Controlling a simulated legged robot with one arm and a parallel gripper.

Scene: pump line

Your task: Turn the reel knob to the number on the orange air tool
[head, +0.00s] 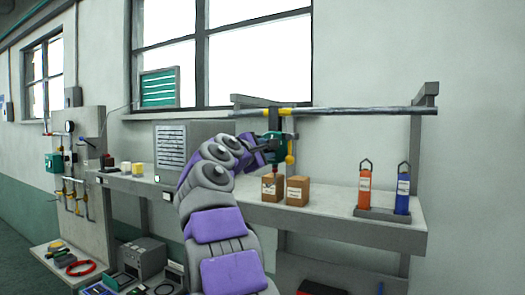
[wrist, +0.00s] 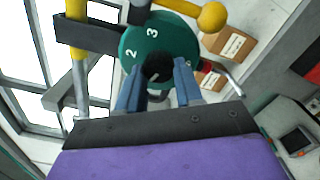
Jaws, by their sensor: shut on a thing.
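The green reel (head: 281,143) hangs under the rail above the bench. In the wrist view its round green face (wrist: 183,38) shows the numbers 2 and 3; other marks are hidden. My gripper (wrist: 158,82) has its two blue fingers shut on the dark reel knob (wrist: 158,67) at the middle of that face. A pale line shows on the knob, but I cannot tell which number it points to. In the head view my gripper (head: 262,150) is at the reel's left. The orange air tool (head: 365,189) stands upright at the bench's right; its pale label is too small to read.
A blue tool (head: 402,191) stands right of the orange one in the same grey holder (head: 383,214). Two brown boxes (head: 297,191) sit below the reel. A grey louvred unit (head: 171,146) stands behind my arm. The rail (head: 360,111) runs overhead.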

